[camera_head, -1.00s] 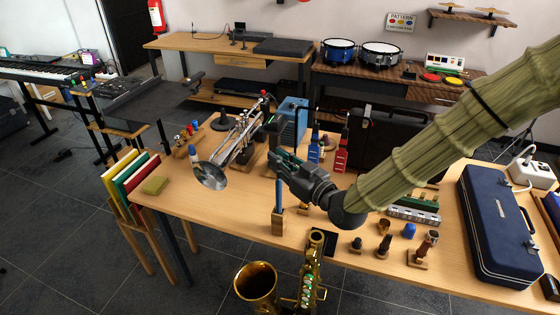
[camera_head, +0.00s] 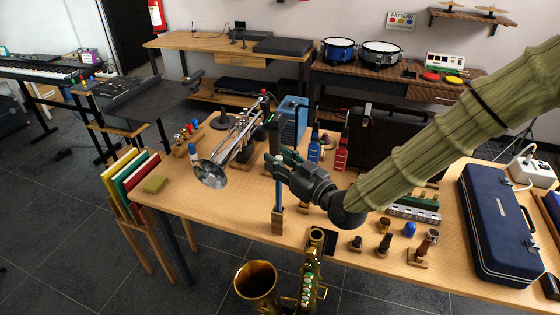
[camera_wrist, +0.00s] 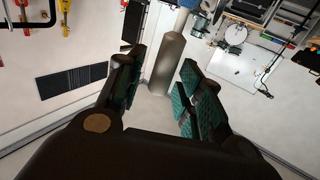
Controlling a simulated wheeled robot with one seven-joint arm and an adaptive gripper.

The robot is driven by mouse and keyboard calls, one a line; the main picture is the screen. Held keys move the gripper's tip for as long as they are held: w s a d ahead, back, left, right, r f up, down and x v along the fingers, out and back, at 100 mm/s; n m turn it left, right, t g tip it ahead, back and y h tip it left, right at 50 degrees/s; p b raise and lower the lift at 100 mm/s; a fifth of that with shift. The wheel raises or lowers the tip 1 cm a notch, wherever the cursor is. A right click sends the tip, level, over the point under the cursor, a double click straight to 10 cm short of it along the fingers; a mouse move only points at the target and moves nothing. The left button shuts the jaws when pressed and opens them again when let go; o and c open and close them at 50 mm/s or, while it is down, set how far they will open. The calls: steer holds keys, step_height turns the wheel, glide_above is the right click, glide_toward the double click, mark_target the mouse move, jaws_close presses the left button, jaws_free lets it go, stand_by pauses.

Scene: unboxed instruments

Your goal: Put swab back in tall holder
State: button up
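The tall holder (camera_head: 278,222) is a small wooden block near the table's front edge, left of my arm. A blue upright stick (camera_head: 278,194), which looks like the swab, stands in it. My gripper (camera_head: 272,160) is level with the stick's upper part, coming from the right. In the wrist view my gripper (camera_wrist: 165,88) is open, its teal-padded fingers apart on either side of a grey-brown cylinder (camera_wrist: 167,62). Visible gaps separate the cylinder from the pads. The cylinder looks like the swab's upper part; my fingers hide its top in the head view.
A saxophone (camera_head: 312,270) stands in front of the holder. Small mouthpieces (camera_head: 384,243) stand to the right, and a dark blue case (camera_head: 500,225) lies farther right. The tabletop left of the holder is mostly clear.

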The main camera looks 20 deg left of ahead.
steer(key=shift+d, duration=0.1)
steer(key=v, duration=1.2)
stand_by(0.4)
